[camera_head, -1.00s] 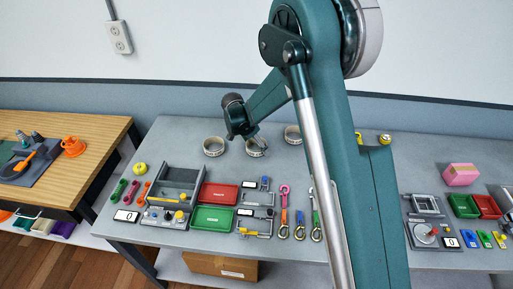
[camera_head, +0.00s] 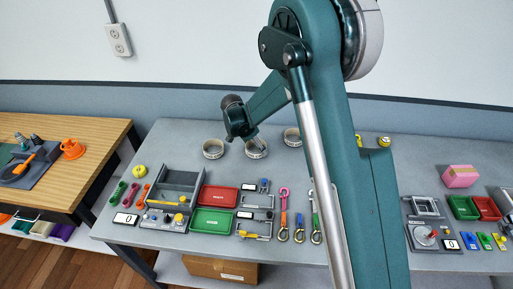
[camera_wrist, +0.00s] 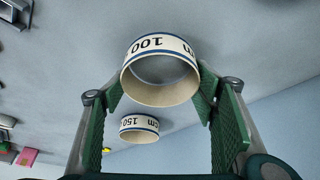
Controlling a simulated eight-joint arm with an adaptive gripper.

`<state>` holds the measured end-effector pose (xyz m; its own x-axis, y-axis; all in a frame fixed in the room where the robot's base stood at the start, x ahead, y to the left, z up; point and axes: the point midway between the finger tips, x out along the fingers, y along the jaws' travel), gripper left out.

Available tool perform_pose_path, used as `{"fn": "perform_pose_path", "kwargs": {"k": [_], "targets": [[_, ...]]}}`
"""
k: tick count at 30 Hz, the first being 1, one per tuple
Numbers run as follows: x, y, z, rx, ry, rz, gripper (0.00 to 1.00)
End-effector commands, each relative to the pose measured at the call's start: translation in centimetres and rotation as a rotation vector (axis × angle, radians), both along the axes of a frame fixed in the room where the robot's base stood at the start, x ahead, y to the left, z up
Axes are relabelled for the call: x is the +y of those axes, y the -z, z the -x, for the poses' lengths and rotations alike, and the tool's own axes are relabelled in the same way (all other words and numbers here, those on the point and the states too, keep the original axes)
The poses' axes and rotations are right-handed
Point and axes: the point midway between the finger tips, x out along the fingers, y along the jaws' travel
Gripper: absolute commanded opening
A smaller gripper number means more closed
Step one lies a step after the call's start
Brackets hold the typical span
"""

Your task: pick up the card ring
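Several cream card rings with dark printed markings stand on the grey table. In the head view one ring (camera_head: 257,150) is right at my gripper (camera_head: 260,143), with another ring (camera_head: 213,149) to its left and a third ring (camera_head: 292,137) to its right, farther back. In the wrist view the ring marked 100 cm (camera_wrist: 160,94) lies between the tips of my green-padded gripper (camera_wrist: 160,88). The fingers are spread, with the right one very close to the ring; contact cannot be told. A ring marked 150 cm (camera_wrist: 139,136) shows beyond it.
A grey open box (camera_head: 177,181), a red tray (camera_head: 218,197), a green tray (camera_head: 212,221) and several hooks with coloured straps (camera_head: 283,213) stand nearer the front edge. A pink box (camera_head: 460,176) is far right. The table left of the rings is fairly clear.

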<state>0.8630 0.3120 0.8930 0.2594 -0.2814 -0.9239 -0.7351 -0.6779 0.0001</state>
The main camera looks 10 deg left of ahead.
Motion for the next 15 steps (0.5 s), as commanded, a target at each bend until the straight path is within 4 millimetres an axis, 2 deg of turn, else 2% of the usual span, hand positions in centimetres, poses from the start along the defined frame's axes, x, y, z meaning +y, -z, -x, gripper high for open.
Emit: {"fn": "perform_pose_path", "kwargs": {"k": [8, 15], "targets": [[0.0, -2.6, 0.0, 0.0, 0.0, 0.0, 0.53], [0.0, -6.2, 0.0, 0.0, 0.0, 0.0, 0.53]]}}
